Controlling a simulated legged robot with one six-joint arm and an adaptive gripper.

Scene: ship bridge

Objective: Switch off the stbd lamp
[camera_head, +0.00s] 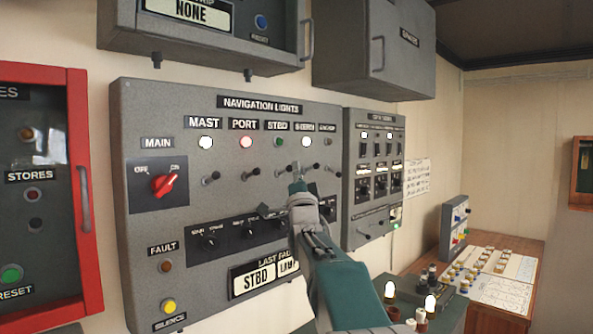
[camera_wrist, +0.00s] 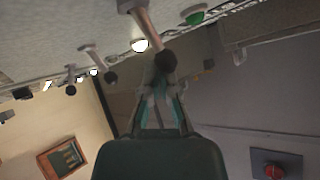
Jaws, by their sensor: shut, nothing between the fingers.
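The grey navigation lights panel (camera_head: 140,115) has a row of lamps with lever switches below. The stbd lamp (camera_head: 278,142) is dark green and looks unlit; it also shows in the wrist view (camera_wrist: 195,18). The stbd lever (camera_head: 280,172) sits below it, just left of my gripper. My gripper (camera_head: 298,186) is shut and empty in front of the lever row. In the wrist view its fingertips (camera_wrist: 163,84) are close to a dark-knobbed lever (camera_wrist: 165,62); I cannot tell whether they touch. My gripper and wrist hide part of the panel's lower right.
The mast lamp (camera_head: 206,142), port lamp (camera_head: 246,142) and stern lamp (camera_head: 308,142) are lit. Neighbouring levers stand close on both sides of my gripper. The red main knob (camera_head: 165,184) is at left. A last-fault display (camera_head: 258,280) reads STBD. A grey cabinet (camera_head: 372,45) overhangs above.

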